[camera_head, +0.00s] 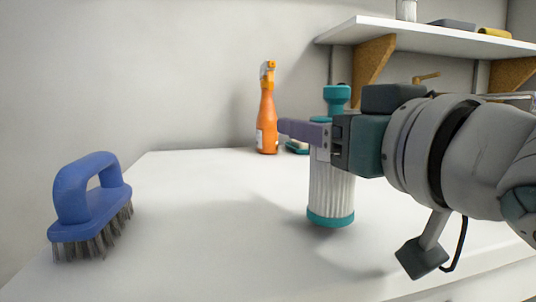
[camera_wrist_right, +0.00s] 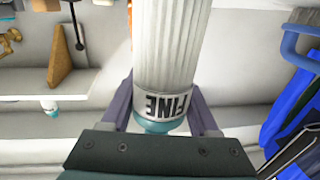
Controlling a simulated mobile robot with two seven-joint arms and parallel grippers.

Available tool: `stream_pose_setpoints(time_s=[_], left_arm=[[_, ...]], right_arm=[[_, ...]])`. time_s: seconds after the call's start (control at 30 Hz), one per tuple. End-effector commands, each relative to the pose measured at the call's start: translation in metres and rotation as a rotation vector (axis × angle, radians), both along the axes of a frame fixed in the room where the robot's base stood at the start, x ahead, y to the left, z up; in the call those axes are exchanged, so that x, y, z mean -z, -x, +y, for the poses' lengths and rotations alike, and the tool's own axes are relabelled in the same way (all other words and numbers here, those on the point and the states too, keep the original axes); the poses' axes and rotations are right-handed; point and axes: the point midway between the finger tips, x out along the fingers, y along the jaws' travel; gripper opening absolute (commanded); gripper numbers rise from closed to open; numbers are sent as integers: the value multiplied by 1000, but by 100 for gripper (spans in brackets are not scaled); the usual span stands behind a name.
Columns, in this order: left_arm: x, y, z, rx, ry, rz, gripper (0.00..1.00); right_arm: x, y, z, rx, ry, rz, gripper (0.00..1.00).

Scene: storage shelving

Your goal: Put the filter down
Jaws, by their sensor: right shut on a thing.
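The filter (camera_head: 331,188) is a white pleated cylinder with teal ends, upright at the right of the middle in the head view. My right gripper (camera_head: 300,131) is shut around its upper part, reaching in from the right. The white body of the filter (camera_wrist_right: 172,45) also fills the middle of the right wrist view, with a "FINE" label between the fingers of my right gripper (camera_wrist_right: 163,108). The filter's lower end is over the white table (camera_head: 215,215); I cannot tell whether it touches. My left gripper is not in view.
A blue scrub brush (camera_head: 92,203) stands on the table at the left. An orange spray bottle (camera_head: 267,112) stands at the back, with a small teal item (camera_head: 297,147) beside it. A white shelf (camera_head: 420,36) overhangs the back right. The table between brush and filter is clear.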

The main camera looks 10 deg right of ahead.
Motion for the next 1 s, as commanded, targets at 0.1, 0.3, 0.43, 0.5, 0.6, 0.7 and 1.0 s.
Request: stream_pose_setpoints(time_s=[0.1, 0.3, 0.43, 0.5, 0.6, 0.7, 1.0], left_arm=[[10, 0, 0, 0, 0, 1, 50], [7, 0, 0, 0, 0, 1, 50], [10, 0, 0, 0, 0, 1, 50], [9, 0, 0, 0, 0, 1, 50], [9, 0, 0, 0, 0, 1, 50], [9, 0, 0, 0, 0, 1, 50], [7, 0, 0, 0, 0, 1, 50]], right_arm=[[15, 0, 0, -1, 0, 0, 0], [12, 0, 0, -1, 0, -1, 0], [16, 0, 0, -1, 0, 0, 0], [15, 0, 0, -1, 0, 1, 68], [15, 0, 0, -1, 0, 1, 79], [15, 0, 0, -1, 0, 0, 90], [12, 0, 0, -1, 1, -1, 91]])
